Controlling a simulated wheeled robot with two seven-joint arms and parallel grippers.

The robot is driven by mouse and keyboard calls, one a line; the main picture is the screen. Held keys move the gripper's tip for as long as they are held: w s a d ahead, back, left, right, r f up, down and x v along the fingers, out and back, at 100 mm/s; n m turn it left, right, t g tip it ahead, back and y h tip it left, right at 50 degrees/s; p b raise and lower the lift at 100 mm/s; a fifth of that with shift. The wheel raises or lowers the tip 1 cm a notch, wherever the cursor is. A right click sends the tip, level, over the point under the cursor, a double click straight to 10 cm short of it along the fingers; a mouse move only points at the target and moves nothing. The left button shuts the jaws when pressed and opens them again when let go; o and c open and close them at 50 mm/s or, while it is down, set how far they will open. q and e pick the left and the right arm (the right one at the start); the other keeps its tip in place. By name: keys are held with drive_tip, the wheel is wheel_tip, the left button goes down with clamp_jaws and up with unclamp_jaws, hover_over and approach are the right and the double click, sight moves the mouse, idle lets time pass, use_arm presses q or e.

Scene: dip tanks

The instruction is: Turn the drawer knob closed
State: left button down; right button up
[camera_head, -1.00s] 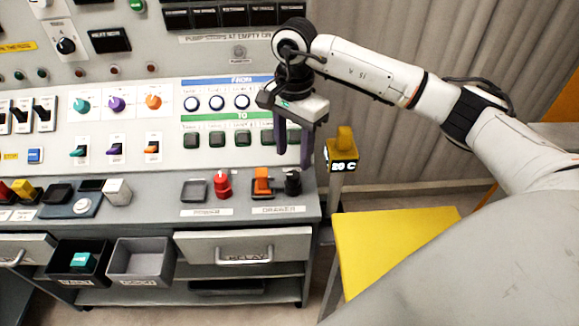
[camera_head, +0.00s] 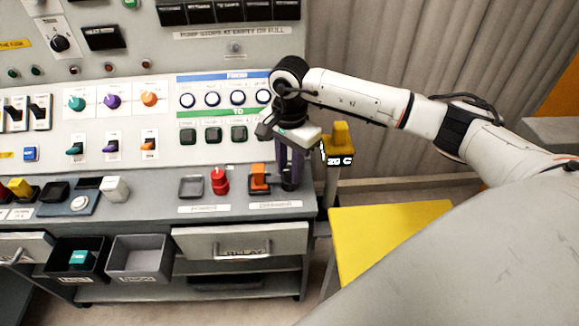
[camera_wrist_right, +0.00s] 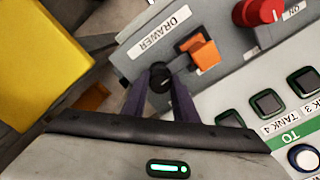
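The drawer knob (camera_head: 288,182) is a small black round knob at the right end of the console's ledge, by the label "DRAWER" (camera_head: 275,204). My right gripper (camera_head: 289,170) points down over it, with its two purple fingers reaching the knob. In the right wrist view, the knob (camera_wrist_right: 160,78) sits between the fingertips and fills the gap, so the fingers appear shut on it. Which way the knob is turned cannot be made out. The drawer front (camera_head: 240,240) with a bar handle is below the ledge. My left gripper is not in view.
An orange switch (camera_head: 259,178) stands just left of the knob, then a red knob (camera_head: 219,181). A yellow-topped post (camera_head: 340,140) and a yellow panel (camera_head: 385,235) are to the right. Two open bins (camera_head: 140,259) hang at the lower left.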

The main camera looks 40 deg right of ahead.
drive_tip(key=shift+c, duration=0.3)
drive_tip(key=shift+m, duration=0.5)
drive_tip(key=shift+m+b, duration=0.35)
drive_tip(key=shift+m, duration=0.25)
drive_tip(key=m, duration=0.2)
drive_tip(key=shift+m+b, duration=0.3)
drive_tip(key=m, duration=0.3)
drive_tip(key=shift+m, duration=0.3)
drive_tip(key=m, duration=0.4)
drive_tip(key=shift+m+b, duration=0.3)
drive_tip(key=shift+b, duration=0.05)
drive_tip(key=m, duration=0.4)
drive_tip(key=shift+m, duration=0.7)
drive_tip(key=o, duration=1.1)
drive_tip(key=shift+c, duration=0.2)
